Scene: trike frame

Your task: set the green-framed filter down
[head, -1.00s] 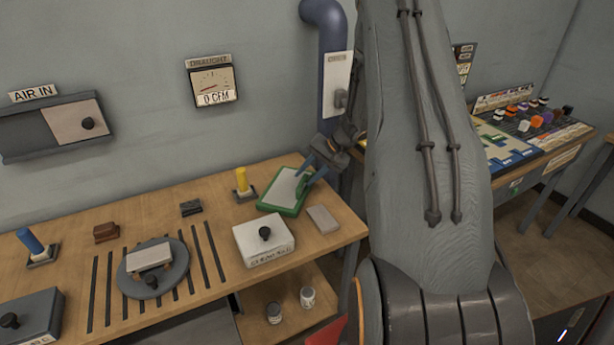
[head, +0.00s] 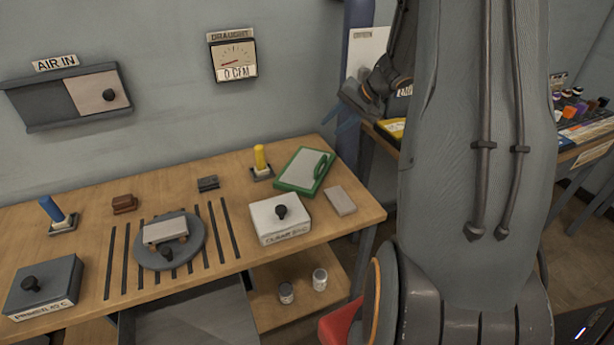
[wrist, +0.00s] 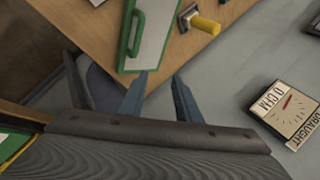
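The green-framed filter (head: 297,169) lies flat on the wooden bench near its back right corner. Its pale panel and green handle face up. In the wrist view the filter (wrist: 151,38) shows at the top, beyond the fingertips. My gripper (head: 343,118) is above and behind the bench's right end, apart from the filter. Its blue fingers are spread with nothing between them, and they also show in the wrist view (wrist: 159,78). My arm hides part of the gripper in the head view.
A yellow-handled tool (head: 261,162) stands left of the filter. A grey block (head: 340,201) and a white box with a black knob (head: 280,220) lie in front of it. A blue pipe (head: 357,20) and a white wall panel (head: 366,50) are behind my gripper.

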